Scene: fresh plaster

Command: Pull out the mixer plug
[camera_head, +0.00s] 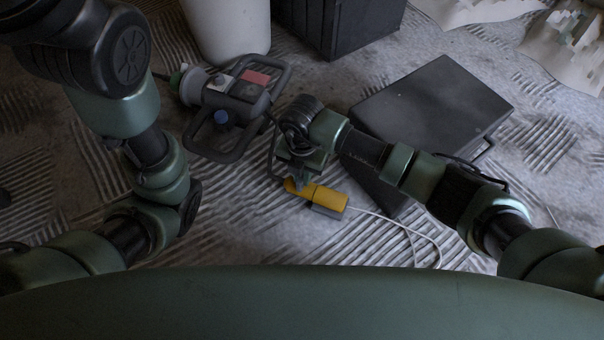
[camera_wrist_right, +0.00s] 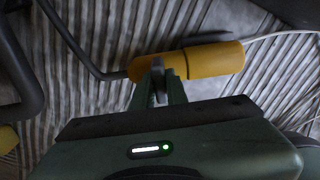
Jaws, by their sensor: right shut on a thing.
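The mixer (camera_head: 238,112) lies on the floor left of centre, with a dark handle frame, a red patch and a blue knob. The yellow mixer plug (camera_head: 293,186) is end to end with a yellow cable socket (camera_head: 330,199), with a thin dark seam between them. My right gripper (camera_head: 299,179) is shut on the plug. In the right wrist view, the gripper (camera_wrist_right: 164,80) holds the plug (camera_wrist_right: 148,69) beside the seam, and the socket (camera_wrist_right: 216,60) extends right. A dark cable leaves the plug's left end. My left gripper is outside the view.
A white cable (camera_head: 408,228) curves from the socket over the ridged floor. A dark flat case (camera_head: 435,100) lies right of my right gripper. A white bucket (camera_head: 230,30) and a dark crate (camera_head: 340,25) stand behind. Floor in front of the plug is clear.

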